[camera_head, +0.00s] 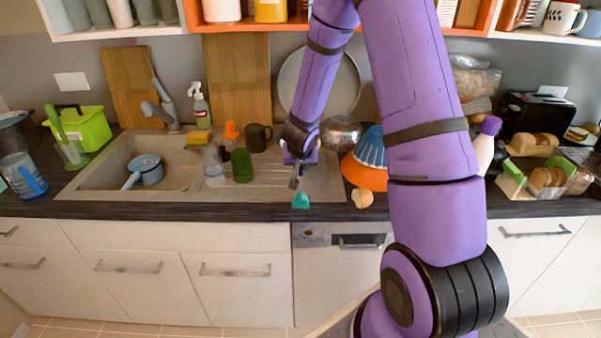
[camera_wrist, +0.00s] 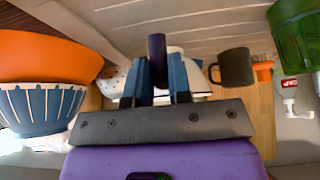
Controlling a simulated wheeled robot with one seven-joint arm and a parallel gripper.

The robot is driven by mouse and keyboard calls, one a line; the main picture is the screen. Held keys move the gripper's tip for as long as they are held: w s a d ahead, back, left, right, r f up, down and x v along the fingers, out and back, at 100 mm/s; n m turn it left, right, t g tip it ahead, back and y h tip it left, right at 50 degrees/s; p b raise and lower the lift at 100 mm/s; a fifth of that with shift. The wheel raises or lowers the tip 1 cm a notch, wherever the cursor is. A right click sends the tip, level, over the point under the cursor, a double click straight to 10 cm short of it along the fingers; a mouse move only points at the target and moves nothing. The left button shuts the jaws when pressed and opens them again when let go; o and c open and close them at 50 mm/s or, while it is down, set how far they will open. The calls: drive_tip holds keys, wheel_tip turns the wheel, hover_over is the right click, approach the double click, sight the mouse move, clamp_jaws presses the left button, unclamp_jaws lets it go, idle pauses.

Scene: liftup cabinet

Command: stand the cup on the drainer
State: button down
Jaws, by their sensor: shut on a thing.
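My gripper (camera_head: 294,180) points down over the front of the ridged drainer (camera_head: 275,183). In the wrist view its blue fingers (camera_wrist: 161,82) are shut on a narrow dark purple thing (camera_wrist: 157,48). I cannot tell whether this is part of a cup; my gripper hides it in the head view. A dark mug (camera_head: 257,137) stands at the back of the drainer and also shows in the wrist view (camera_wrist: 236,67). A green cup (camera_head: 242,166) stands left of my gripper. It also shows in the wrist view (camera_wrist: 297,35).
A blue bowl (camera_head: 371,148) sits on an orange bowl (camera_head: 368,176) right of my gripper. A small teal thing (camera_head: 300,201) is at the counter's front edge. The sink at left holds a blue pan (camera_head: 147,170). Shelves (camera_head: 125,32) hang above.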

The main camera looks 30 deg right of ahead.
sight(301, 171)
drive_tip(key=shift+f, duration=1.65)
drive_tip(key=c, duration=1)
unclamp_jaws()
drive_tip(key=shift+c, duration=0.2)
